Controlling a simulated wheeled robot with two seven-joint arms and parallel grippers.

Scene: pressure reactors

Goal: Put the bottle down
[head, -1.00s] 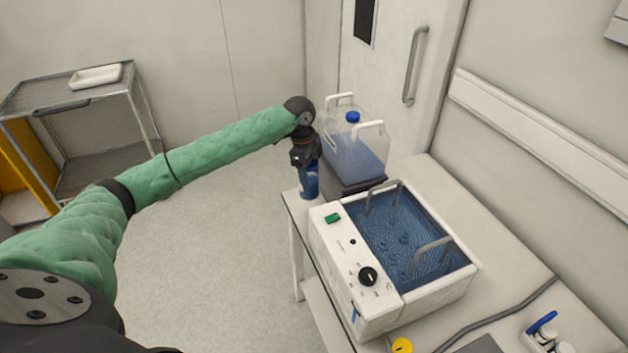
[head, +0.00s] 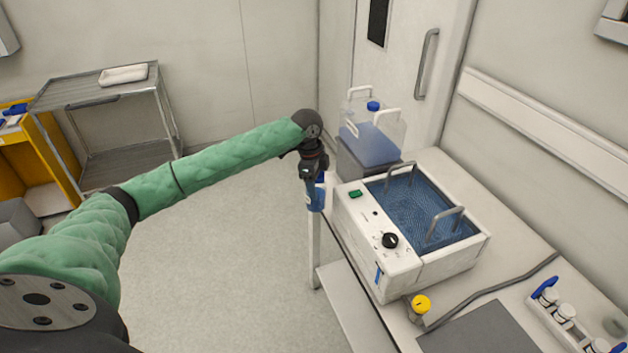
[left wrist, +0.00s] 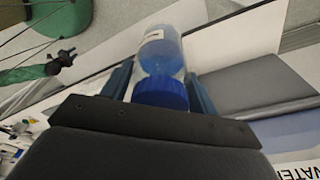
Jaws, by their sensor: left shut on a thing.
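The bottle (left wrist: 160,55) is clear with blue liquid, a white label and a blue cap. In the left wrist view it sits between the two fingers of my left gripper (left wrist: 160,85), with the cap nearest the camera. In the head view my left gripper (head: 314,182) points down and is shut on the bottle (head: 315,198), at the left corner of the bench (head: 447,172). I cannot tell whether the bottle touches the bench. My right gripper is not in view.
A white water bath (head: 365,240) with metal handles stands just right of the bottle. Behind it a clear liquid container (head: 375,145) sits on a dark block. A yellow-capped item (head: 421,304) and a vial rack (head: 560,318) are nearer. A metal cart (head: 125,125) stands far left.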

